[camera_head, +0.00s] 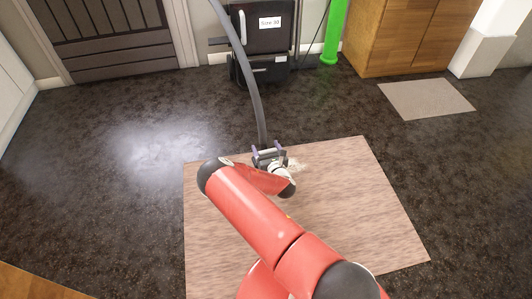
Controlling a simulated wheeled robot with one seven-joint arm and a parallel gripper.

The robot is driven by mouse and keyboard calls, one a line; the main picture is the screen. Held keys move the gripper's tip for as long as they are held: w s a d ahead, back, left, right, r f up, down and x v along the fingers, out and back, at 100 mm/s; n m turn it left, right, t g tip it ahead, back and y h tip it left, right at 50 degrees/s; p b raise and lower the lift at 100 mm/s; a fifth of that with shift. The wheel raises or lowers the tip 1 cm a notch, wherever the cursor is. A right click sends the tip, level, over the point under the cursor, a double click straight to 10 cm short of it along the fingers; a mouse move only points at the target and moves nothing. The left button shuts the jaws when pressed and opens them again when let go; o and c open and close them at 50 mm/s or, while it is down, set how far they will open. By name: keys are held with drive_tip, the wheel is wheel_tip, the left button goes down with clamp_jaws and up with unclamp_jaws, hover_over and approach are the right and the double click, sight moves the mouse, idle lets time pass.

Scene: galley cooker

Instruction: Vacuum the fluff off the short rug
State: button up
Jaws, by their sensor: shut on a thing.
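The short rug (370,200) is a light brown rectangle on the dark floor, partly covered by my red arm. A small pale patch of fluff (296,166) lies on the rug near its far edge, just right of my gripper. My gripper (269,155) is at the rug's far edge, shut on the grey vacuum hose (255,95). The hose runs up from my gripper and out of the top of the picture. Its lower end and any nozzle are hidden behind my gripper and wrist.
A black case with a "Size 30" label (269,22) stands by the back wall, beside a green post (334,30). A wooden cabinet (405,35) is at the back right, with a small grey mat (427,98) before it. The dark floor (90,150) at left is clear.

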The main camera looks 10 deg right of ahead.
idle(0.4)
drive_tip(key=shift+f+b, duration=0.1)
drive_tip(key=shift+b, duration=0.35)
wheel_tip(320, 180, down, 2)
drive_tip(key=shift+f+b, duration=0.25)
drive_tip(key=shift+b, duration=0.7)
drive_tip(key=shift+f+p, duration=0.3)
drive_tip(key=shift+f, duration=0.5)
drive_tip(key=shift+f, duration=0.7)
drive_tip(key=shift+d, duration=0.1)
